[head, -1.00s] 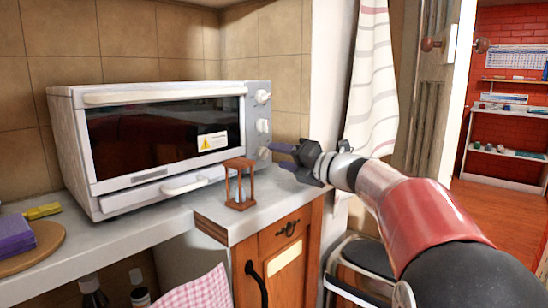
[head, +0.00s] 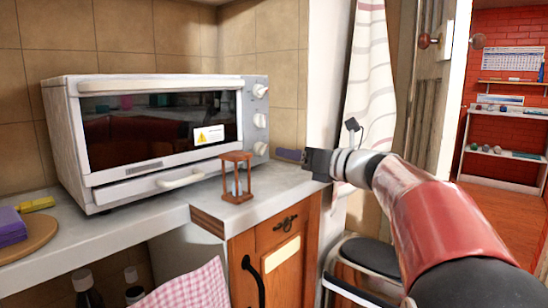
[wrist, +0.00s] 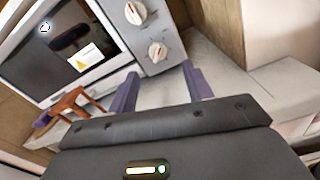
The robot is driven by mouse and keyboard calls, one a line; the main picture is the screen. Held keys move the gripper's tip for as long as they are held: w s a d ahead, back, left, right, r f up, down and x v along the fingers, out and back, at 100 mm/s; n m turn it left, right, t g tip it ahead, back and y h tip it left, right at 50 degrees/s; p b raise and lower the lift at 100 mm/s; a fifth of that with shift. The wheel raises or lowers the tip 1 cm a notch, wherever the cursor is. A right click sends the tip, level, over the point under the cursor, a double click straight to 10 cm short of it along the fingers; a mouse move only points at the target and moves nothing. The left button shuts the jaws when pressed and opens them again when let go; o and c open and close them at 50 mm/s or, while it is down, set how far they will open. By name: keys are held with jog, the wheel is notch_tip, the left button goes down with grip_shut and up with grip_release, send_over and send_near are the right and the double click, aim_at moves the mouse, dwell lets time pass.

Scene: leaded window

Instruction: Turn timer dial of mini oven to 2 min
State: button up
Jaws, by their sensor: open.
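The white mini oven (head: 62,140) stands on the counter, its dark glass door shut. A column of three pale dials runs down its right side: top dial (head: 260,90), middle dial (head: 260,121) and lowest dial (head: 260,148). In the wrist view, two dials with red marks show, the nearer one (wrist: 157,52) just beyond the gap between my fingertips. I cannot read any dial markings. My gripper (wrist: 159,70) is open and empty, with purple fingers apart. In the head view my gripper (head: 288,155) is right of the lowest dial, apparently not touching it.
A wooden hourglass (head: 237,178) stands on the counter (head: 210,208) in front of the oven's right part. A tiled wall is behind the oven. A striped curtain (head: 370,90) hangs to the right, and a chair (head: 365,255) stands below my arm.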

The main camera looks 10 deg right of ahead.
aim_at(266, 148)
jog(key=n, duration=0.2)
jog(key=n+b, duration=0.1)
jog(key=n, duration=0.3)
jog(key=shift+f+n, duration=0.25)
jog(key=shift+n, duration=0.05)
jog(key=n+b, duration=0.1)
jog(key=n, duration=0.2)
jog(key=n+b, duration=0.2)
jog(key=n, duration=0.4)
jog(key=n+b, duration=0.1)
jog(key=n, duration=0.5)
jog(key=shift+r, duration=0.1)
jog(key=n+b, duration=0.1)
jog(key=n, duration=0.6)
jog(key=shift+a+r+b, duration=0.1)
jog(key=shift+r+b, duration=0.05)
jog(key=shift+b, duration=0.2)
jog(key=shift+w+a+r+n, duration=0.1)
jog(key=shift+a+n, duration=0.05)
jog(key=shift+n, duration=0.15)
jog(key=p+x, duration=0.1)
jog(key=x, duration=0.6)
jog(key=shift+w+a, duration=0.1)
jog(key=shift+w, duration=0.05)
